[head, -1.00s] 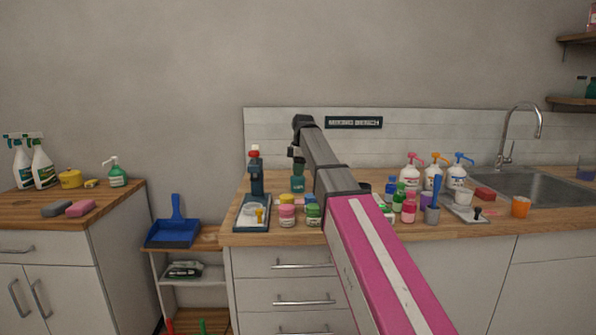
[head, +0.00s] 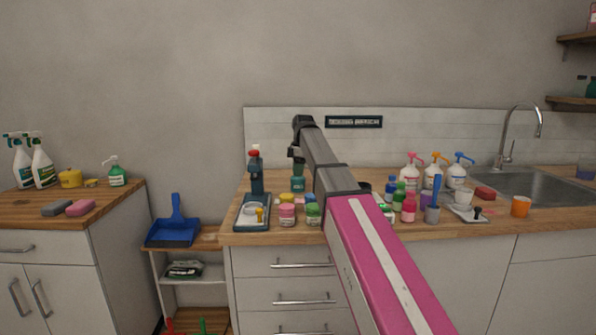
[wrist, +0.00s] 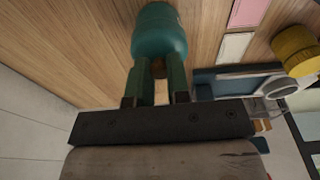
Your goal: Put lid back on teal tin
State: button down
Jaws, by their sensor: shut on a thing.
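The teal tin (head: 298,185) stands upright on the middle counter, right of the microscope-like stand. In the wrist view a teal rounded body (wrist: 160,32) lies just beyond my fingertips, with lid and tin lined up and not clearly separable. My gripper (wrist: 157,74) points down above the tin and is shut on the lid, at a small brown knob (wrist: 158,69) between its fingers. In the head view my gripper (head: 298,157) is small and dark, directly over the tin. I cannot tell whether the lid touches the tin's rim.
The back panel (head: 270,130) is behind.

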dwell(0.4)
jog(key=c, duration=0.5)
grip_release()
jog(key=shift+r, duration=3.5)
grip_shut()
